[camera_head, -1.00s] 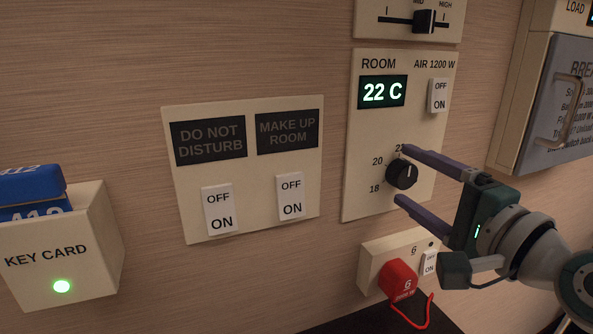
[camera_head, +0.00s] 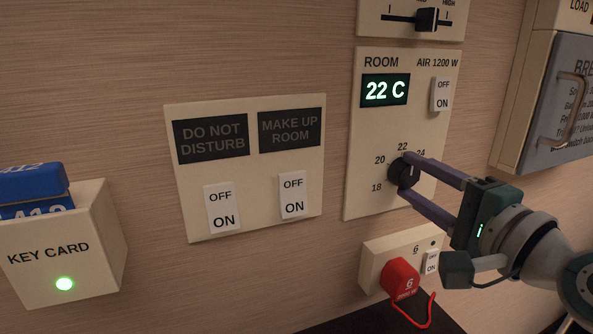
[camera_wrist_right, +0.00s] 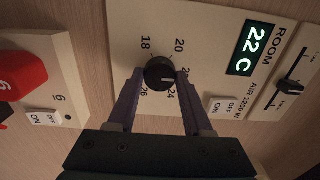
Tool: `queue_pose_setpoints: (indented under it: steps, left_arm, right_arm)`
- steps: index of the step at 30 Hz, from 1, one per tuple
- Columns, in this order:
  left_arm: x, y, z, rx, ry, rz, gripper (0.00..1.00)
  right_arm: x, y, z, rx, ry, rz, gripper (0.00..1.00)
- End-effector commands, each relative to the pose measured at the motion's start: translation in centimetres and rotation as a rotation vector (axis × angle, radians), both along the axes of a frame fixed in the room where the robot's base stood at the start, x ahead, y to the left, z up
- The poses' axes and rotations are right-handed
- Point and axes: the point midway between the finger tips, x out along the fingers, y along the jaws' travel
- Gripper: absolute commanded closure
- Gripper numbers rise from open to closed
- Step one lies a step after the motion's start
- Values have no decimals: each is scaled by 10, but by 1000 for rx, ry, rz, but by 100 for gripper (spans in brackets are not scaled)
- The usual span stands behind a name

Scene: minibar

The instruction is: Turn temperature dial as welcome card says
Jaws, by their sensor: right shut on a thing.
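The round black temperature dial (camera_head: 401,174) sits on the cream ROOM panel (camera_head: 361,199), with numbers such as 18, 20, 22 and 24 around it. The green display (camera_head: 385,91) above it reads 22 C. My right gripper (camera_head: 405,174) is shut on the dial, one finger on each side; the right wrist view shows the dial (camera_wrist_right: 159,73) between both fingertips. A white mark on the dial shows in the wrist view, pointing toward the 24 side there. The welcome card and my left gripper are not in view.
A red plug (camera_head: 400,279) with a red cord sits in a socket panel below the dial. A slider (camera_head: 427,19) is above. A box with a handle (camera_head: 570,110) hangs at right. Two sign switches (camera_head: 222,209) and a key card holder (camera_head: 62,260) are at left.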

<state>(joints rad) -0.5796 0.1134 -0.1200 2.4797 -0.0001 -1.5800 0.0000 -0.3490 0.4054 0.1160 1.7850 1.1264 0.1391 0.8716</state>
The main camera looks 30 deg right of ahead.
Motion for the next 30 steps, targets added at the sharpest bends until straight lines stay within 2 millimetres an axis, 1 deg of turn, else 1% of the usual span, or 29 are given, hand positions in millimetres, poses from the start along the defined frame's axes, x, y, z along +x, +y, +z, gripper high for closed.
queue_pose_setpoints:
  steps: [5,11,17,30]
  left_arm:
    - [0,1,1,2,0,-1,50]
    - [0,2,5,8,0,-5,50]
    - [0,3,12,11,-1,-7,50]
    - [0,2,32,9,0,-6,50]
  right_arm:
    - [0,0,1,-17,1,0,100]
    - [0,0,1,-94,10,0,100]
    - [0,-1,2,-242,27,-2,100]
    - [0,-1,3,-656,72,-2,100]
